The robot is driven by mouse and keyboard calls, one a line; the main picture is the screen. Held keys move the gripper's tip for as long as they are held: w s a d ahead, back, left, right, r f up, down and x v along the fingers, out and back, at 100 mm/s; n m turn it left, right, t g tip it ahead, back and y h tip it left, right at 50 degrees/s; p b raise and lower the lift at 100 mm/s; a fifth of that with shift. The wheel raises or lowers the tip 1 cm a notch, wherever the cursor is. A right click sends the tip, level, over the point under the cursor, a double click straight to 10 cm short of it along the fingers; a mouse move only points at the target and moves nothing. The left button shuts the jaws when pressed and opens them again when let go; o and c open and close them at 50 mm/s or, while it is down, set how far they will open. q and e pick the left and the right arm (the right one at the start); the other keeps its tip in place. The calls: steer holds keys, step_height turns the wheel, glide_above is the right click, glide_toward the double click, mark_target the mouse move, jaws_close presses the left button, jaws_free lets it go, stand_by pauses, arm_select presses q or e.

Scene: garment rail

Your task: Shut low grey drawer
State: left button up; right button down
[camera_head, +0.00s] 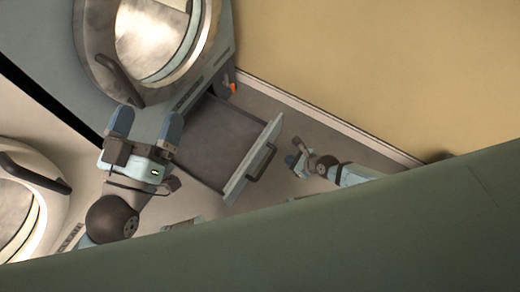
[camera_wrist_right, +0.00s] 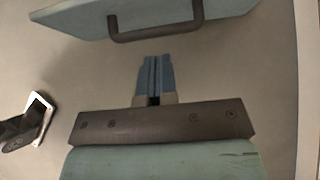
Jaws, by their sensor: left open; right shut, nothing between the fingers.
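The low grey drawer (camera_head: 216,138) stands pulled out beneath a round-doored machine in the head view, and its inside looks empty. Its pale blue-grey front panel (camera_head: 240,181) carries a dark bar handle (camera_head: 263,163). In the right wrist view the front panel (camera_wrist_right: 75,17) and handle (camera_wrist_right: 155,33) cross the top. My right gripper (camera_head: 293,161) is shut and empty, just outside the drawer front and apart from the handle; its fingertips (camera_wrist_right: 154,60) point toward the handle. My left gripper (camera_head: 146,126) is open and empty, left of the drawer, in front of the machine.
The machine's round door (camera_head: 150,40) with a dark handle is above the drawer, and a second round door (camera_head: 15,215) is at lower left. A tan wall or surface (camera_head: 370,70) fills the upper right. A dark and white object (camera_wrist_right: 38,118) shows at left in the right wrist view. Grey floor surrounds the drawer front.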

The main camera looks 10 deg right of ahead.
mark_target(259, 152)
steer(key=b+x, duration=0.2)
steer(key=x, duration=0.1)
steer(key=r+b+x, duration=0.1)
steer(key=b+x, duration=0.1)
steer(key=x, duration=0.2)
steer(key=w+b+x, duration=0.1)
steer(key=b+x, duration=0.1)
steer(key=x, duration=0.2)
steer(key=shift+w+a, duration=0.1)
steer(key=shift+a, duration=0.4)
steer(key=shift+w+a, duration=0.4)
arm_select(q)
step_height(259, 152, down, 9)
steer(key=m+g, duration=0.1)
steer(key=g, duration=0.2)
steer(key=shift+w+d, duration=0.15)
steer(key=shift+d, duration=0.25)
arm_select(e)
steer(key=shift+r, duration=0.1)
arm_select(q)
steer(key=shift+w+r, duration=0.1)
steer(key=shift+r, duration=0.05)
arm_select(e)
steer(key=shift+w+a, duration=0.1)
